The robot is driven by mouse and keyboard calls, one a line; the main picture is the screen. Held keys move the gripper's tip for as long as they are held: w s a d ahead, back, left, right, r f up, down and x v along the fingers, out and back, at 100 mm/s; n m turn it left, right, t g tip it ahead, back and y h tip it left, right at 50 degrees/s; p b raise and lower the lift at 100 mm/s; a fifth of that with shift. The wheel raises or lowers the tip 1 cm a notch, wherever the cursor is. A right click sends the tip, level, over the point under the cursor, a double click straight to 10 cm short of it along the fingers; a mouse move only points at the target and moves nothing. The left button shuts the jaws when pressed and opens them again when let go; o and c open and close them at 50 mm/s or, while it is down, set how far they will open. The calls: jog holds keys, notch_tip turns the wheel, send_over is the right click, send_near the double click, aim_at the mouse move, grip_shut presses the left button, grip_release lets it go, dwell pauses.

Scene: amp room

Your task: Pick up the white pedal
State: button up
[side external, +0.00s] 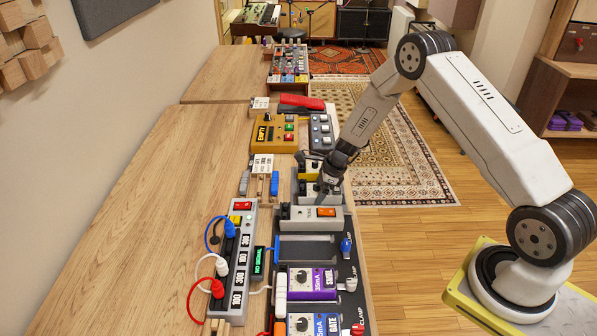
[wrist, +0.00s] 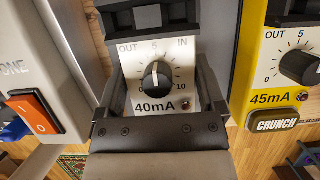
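The white pedal (wrist: 178,57) has a black knob and a "40mA" label, and shows close up in the wrist view. In the side view the white pedal (side external: 306,189) sits in the row of gear, between the yellow pedal and a grey box. My gripper (wrist: 160,98) is down at it, with dark fingers on its left and right sides. In the side view my gripper (side external: 325,186) covers part of the pedal. I cannot tell whether the fingers press on it. The pedal's lower face is hidden by my gripper.
The yellow pedal (wrist: 262,85) stands close on the right in the wrist view. A grey box with an orange switch (wrist: 35,112) is close on the left. A purple pedal (side external: 312,281) and a power strip with cables (side external: 237,255) are nearer. The wooden table (side external: 150,200) is clear at left.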

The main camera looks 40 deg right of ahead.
aim_at(318, 183)
grip_shut()
jog(key=shift+r, duration=0.25)
jog(key=shift+r, duration=1.4)
jog(key=s+a+r, duration=0.2)
jog(key=s+r, duration=0.7)
jog(key=s, duration=0.4)
jog(key=shift+s+a+r, duration=0.2)
jog(key=shift+s+r, duration=0.2)
